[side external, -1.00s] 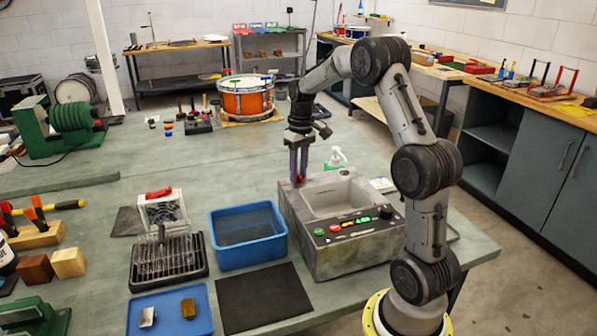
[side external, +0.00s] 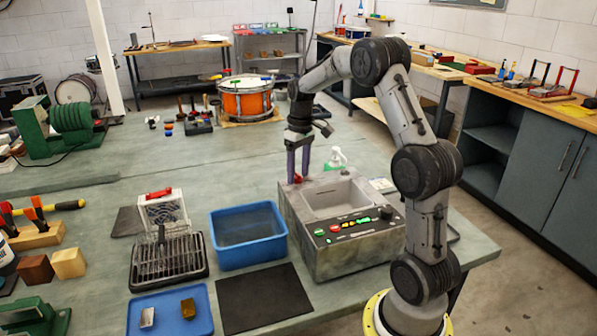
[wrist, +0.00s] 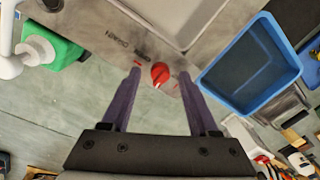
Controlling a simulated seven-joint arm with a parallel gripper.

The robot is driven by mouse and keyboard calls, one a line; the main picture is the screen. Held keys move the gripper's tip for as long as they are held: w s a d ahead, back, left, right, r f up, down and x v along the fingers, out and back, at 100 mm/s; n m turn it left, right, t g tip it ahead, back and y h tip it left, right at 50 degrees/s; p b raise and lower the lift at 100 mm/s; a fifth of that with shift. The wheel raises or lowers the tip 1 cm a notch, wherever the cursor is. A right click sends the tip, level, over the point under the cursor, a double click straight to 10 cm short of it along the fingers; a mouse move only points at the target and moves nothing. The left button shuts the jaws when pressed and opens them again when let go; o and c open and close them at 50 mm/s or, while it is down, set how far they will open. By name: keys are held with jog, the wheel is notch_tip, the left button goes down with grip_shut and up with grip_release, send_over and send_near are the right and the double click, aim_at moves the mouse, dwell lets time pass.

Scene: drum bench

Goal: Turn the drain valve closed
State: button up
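The drain valve is a red knob (wrist: 160,73) on the grey metal basin unit (side external: 350,253), at its back left corner. In the side view the red knob (side external: 297,179) shows small, partly covered by the fingers. My gripper (wrist: 159,78) is open, with its two purple fingers pointing at the unit. In the wrist view the knob lies between the fingertips, with a visible gap on both sides. In the side view my gripper (side external: 298,174) is upright, right over that corner. I cannot tell how far the tips reach down beside the knob.
A blue tub (side external: 247,238) stands left of the unit, with a black mat (side external: 262,298) in front. A white-topped bottle on a green base (wrist: 45,45) stands close behind the unit. A control panel with buttons (side external: 350,227) is on the unit's front.

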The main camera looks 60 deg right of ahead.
notch_tip(320, 180, up, 14)
jog(key=shift+s+d+f, duration=0.15)
jog(key=shift+d, duration=0.2)
dwell(0.5)
